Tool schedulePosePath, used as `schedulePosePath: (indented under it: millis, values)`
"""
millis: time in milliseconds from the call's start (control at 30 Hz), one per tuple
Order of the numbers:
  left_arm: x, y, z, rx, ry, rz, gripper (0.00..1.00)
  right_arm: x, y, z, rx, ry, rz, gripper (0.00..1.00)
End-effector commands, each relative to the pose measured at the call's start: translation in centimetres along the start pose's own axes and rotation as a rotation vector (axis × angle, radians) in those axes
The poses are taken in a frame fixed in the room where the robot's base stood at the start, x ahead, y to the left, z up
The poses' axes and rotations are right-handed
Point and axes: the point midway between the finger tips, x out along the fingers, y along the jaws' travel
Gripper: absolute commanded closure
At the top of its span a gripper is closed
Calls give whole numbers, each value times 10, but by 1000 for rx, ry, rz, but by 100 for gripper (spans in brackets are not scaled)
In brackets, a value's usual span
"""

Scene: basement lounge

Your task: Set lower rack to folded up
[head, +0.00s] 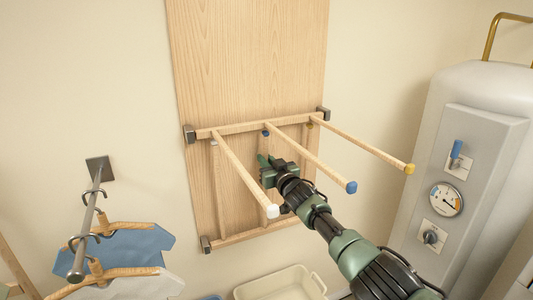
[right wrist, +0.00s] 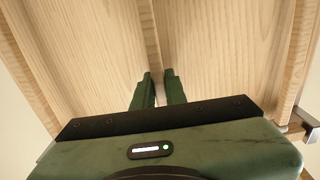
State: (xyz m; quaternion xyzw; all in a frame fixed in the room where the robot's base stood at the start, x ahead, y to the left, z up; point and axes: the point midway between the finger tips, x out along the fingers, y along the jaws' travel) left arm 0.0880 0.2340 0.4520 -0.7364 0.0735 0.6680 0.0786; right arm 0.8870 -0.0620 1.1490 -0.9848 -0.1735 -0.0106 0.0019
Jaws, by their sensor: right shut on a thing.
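A wooden board (head: 245,60) on the wall carries two racks. The lower rack (head: 250,235) has its bar at the board's bottom and its rods run up nearly flat along the board, their coloured ends near the upper bar. The upper rack (head: 310,155) has three rods sticking out, tipped white, blue and yellow. My right gripper (head: 264,160) is under the upper rack, between its rods, shut on the lower rack's middle rod. In the right wrist view this rod (right wrist: 152,45) runs between the fingers (right wrist: 158,78). My arm hides part of the lower bar. My left gripper is out of view.
The upper rack's rods project close around my right arm. A white boiler (head: 480,130) with a gauge stands at the right. A wall rail (head: 88,225) with hangers and clothes is at the left. A cream basket (head: 280,287) sits below the board.

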Motion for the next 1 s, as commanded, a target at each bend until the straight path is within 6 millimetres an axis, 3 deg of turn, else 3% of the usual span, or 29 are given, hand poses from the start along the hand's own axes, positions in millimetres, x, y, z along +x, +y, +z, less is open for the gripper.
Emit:
schedulePosePath:
  millis: [367,400,467,1000]
  values:
    - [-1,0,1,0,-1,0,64,0,0,-3,2,1,0,100]
    - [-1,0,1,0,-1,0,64,0,0,-3,2,2,0,82]
    - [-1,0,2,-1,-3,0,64,0,0,-3,2,2,0,65]
    - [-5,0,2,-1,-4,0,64,-8,1,-2,2,2,0,65]
